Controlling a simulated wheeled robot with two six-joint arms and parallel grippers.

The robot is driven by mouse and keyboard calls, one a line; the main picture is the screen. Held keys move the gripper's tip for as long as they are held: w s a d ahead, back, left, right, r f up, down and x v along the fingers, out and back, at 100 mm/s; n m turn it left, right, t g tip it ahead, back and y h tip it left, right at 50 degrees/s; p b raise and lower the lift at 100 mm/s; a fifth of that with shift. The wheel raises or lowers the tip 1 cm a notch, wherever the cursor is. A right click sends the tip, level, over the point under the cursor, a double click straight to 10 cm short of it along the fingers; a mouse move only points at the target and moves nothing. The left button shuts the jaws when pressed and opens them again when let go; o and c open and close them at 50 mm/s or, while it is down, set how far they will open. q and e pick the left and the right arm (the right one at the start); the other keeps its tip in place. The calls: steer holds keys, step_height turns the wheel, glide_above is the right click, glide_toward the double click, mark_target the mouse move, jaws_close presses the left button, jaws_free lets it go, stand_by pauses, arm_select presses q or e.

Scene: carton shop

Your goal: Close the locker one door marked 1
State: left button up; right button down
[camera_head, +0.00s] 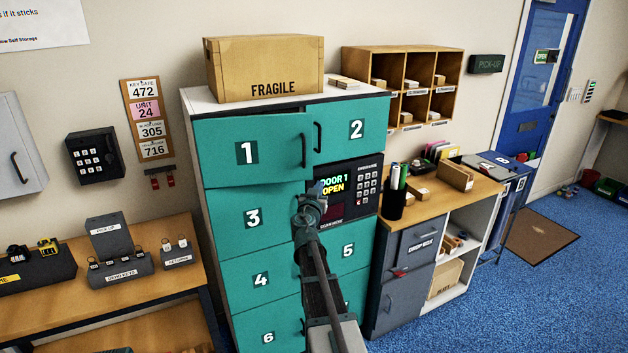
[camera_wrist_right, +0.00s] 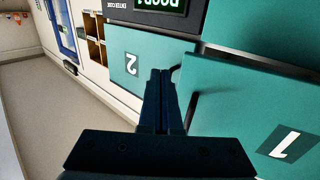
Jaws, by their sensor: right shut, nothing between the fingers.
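The teal door marked 1 (camera_head: 225,155) is at the upper left of the locker bank in the head view. It stands slightly ajar, with a dark gap along its top edge. Its black handle (camera_head: 304,150) is on its right side. The door also shows at the right of the wrist view (camera_wrist_right: 235,110). The locker display (camera_head: 334,185) reads "DOOR 1 OPEN". My right gripper (camera_head: 318,190) is shut and empty, in front of the keypad panel, just below and right of door 1's handle. I cannot tell whether it touches anything. My left gripper is out of view.
Door 2 (camera_head: 350,127), right of door 1, looks shut; its handle is close to my right fingers in the wrist view. A FRAGILE carton (camera_head: 265,65) sits on the locker top. A pen cup (camera_head: 394,204) and counter stand right. Blue floor is free at lower right.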

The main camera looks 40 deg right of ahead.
steer(key=s, duration=0.3)
steer(key=n+t+y, duration=0.4)
steer(key=y, duration=0.1)
glide_toward(305, 175)
steer(key=x, duration=0.6)
steer(key=shift+w+d, duration=0.3)
